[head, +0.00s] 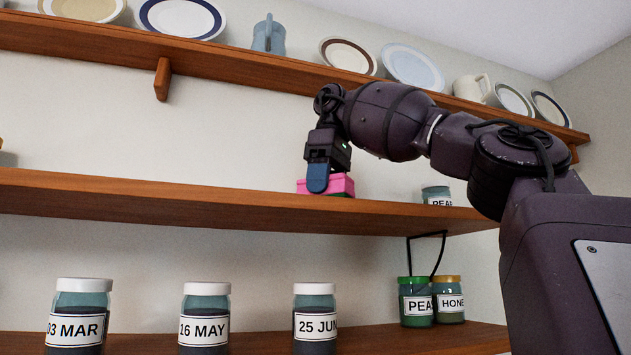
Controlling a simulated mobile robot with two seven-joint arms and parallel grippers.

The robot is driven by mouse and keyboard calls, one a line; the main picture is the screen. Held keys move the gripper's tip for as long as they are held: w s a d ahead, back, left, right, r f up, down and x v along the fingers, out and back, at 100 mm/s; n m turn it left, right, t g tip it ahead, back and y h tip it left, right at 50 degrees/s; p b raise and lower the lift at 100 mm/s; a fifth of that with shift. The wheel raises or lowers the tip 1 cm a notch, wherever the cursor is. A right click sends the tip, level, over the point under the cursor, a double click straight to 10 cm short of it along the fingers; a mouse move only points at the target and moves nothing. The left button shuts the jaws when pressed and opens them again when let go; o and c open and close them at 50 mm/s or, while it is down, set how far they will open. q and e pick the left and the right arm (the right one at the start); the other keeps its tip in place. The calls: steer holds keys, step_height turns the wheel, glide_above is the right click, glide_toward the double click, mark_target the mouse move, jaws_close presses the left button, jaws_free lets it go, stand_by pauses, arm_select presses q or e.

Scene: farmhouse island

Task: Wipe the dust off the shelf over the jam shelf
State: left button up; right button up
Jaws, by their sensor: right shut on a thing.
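The wooden shelf over the jam shelf (200,199) runs across the middle of the head view. I see its front edge and underside from below, so its top face and any dust on it are hidden. My right gripper (319,180) points down at this shelf, shut on a pink sponge (343,184) with a thin dark green underside. The sponge is at the shelf's front edge, right of the middle; I cannot tell whether it touches the top. The jam shelf (260,343) below holds jars. My left gripper is not in view.
A jar labelled PEAR (436,195) stands on the middle shelf, right of the sponge. Dated jars (205,315), a green jar (415,303) and a HONEY jar (449,302) stand below. Plates and jugs line the upper shelf (230,68). A black bracket (427,250) supports the middle shelf.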

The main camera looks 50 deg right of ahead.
mark_target(305, 184)
steer(key=shift+f, duration=0.2)
steer(key=shift+w+a+b, duration=0.1)
steer(key=shift+a+b, duration=0.1)
steer(key=shift+b, duration=0.1)
steer(key=shift+w+a, duration=0.1)
steer(key=shift+a, duration=0.15)
steer(key=shift+w+a+r, duration=0.1)
steer(key=shift+w+a, duration=0.25)
steer(key=shift+a, duration=0.25)
steer(key=shift+w+a, duration=0.35)
steer(key=shift+a, duration=0.2)
steer(key=shift+w+a, duration=0.1)
steer(key=shift+a, duration=0.05)
steer(key=shift+w+a+r+b, duration=0.1)
steer(key=shift+w+a+b, duration=0.1)
steer(key=shift+w+a, duration=0.4)
steer(key=shift+w+a+r+b, duration=0.15)
steer(key=shift+w+a, duration=0.15)
steer(key=shift+a, duration=0.45)
steer(key=shift+w+a+f+b, duration=0.15)
steer(key=shift+w+a+b, duration=0.25)
steer(key=shift+a, duration=0.35)
steer(key=shift+w+a+f+b, duration=0.15)
steer(key=shift+w+a, duration=0.35)
steer(key=shift+a, duration=0.25)
steer(key=shift+r, duration=0.1)
